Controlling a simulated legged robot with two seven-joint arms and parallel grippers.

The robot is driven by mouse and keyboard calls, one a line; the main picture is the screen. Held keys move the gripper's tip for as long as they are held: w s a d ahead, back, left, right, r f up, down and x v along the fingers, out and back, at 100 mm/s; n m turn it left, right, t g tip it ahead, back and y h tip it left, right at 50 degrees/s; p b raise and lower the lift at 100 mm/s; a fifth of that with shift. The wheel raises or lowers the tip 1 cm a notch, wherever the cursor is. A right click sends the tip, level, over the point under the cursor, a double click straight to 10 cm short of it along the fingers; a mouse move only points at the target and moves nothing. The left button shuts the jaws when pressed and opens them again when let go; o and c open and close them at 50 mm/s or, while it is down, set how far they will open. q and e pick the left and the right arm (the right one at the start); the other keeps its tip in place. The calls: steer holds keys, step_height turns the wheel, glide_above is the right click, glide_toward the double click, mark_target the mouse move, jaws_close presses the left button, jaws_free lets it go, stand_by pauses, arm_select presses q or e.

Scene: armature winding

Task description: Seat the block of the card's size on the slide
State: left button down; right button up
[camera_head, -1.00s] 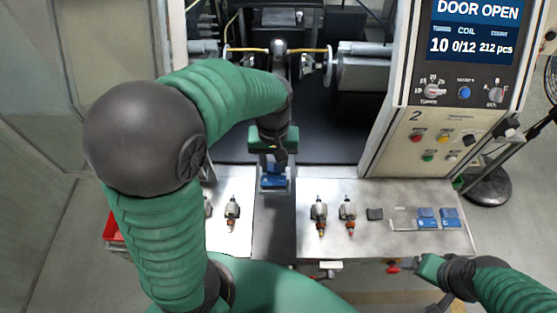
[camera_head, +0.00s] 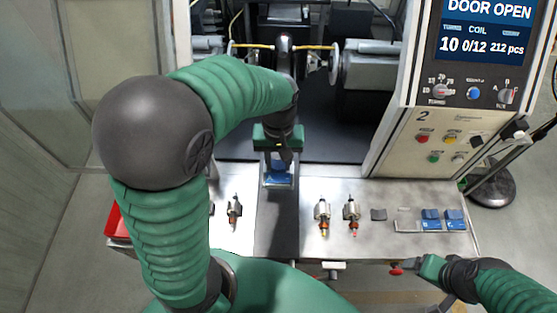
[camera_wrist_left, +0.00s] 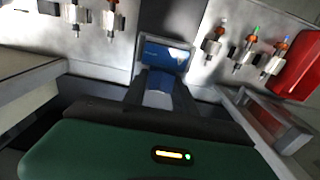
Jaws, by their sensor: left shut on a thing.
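My left gripper (camera_head: 279,165) is shut on a blue block (camera_head: 278,180) at the machine's front edge, at the far end of the dark strip (camera_head: 277,225) between the two metal table plates. In the left wrist view the blue block (camera_wrist_left: 165,54) shows beyond the fingers (camera_wrist_left: 160,85), with a pale rim around it. I cannot tell whether the block touches what lies under it. Two more blue blocks, one (camera_head: 430,218) beside the other (camera_head: 454,218), sit right of an empty tray place (camera_head: 406,219). My right gripper (camera_head: 428,268) is low at right; its jaws are unclear.
Armatures stand on the right plate, one (camera_head: 322,213) beside another (camera_head: 352,212), near a small dark square (camera_head: 378,214). A red bin (camera_head: 118,224) is at left. The machine's screen (camera_head: 487,25) reads DOOR OPEN and COIL 10. The dark strip is clear near me.

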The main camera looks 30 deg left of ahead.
arm_select(q)
steer(key=shift+s+d+f, duration=0.15)
steer(key=shift+s+f, duration=0.1)
steer(key=shift+f, duration=0.05)
steer(key=c, duration=0.9)
jaws_free()
steer(key=shift+w+d, duration=0.2)
steer(key=shift+d, duration=0.05)
steer(key=shift+s+a, duration=0.15)
steer(key=shift+a, duration=0.2)
steer(key=shift+d, duration=0.1)
